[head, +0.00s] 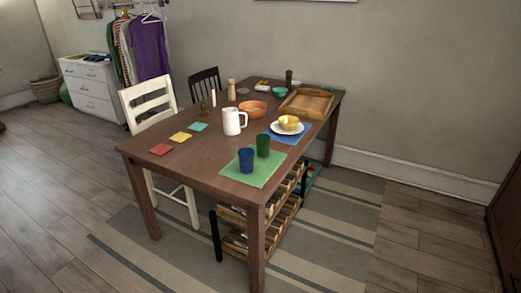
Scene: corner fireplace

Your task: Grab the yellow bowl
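The yellow bowl (289,122) sits upright on a white plate (276,128), towards the right side of the brown wooden table (212,177). The plate lies on a blue placemat (303,135). Nothing in front hides the bowl. Neither of my grippers shows in the head view.
A white pitcher (232,122) and orange bowl (254,108) stand left of the yellow bowl. Blue (246,160) and green (263,145) cups stand on a green mat nearer me. A wooden tray (306,103) lies behind. A white chair (149,102) is at left.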

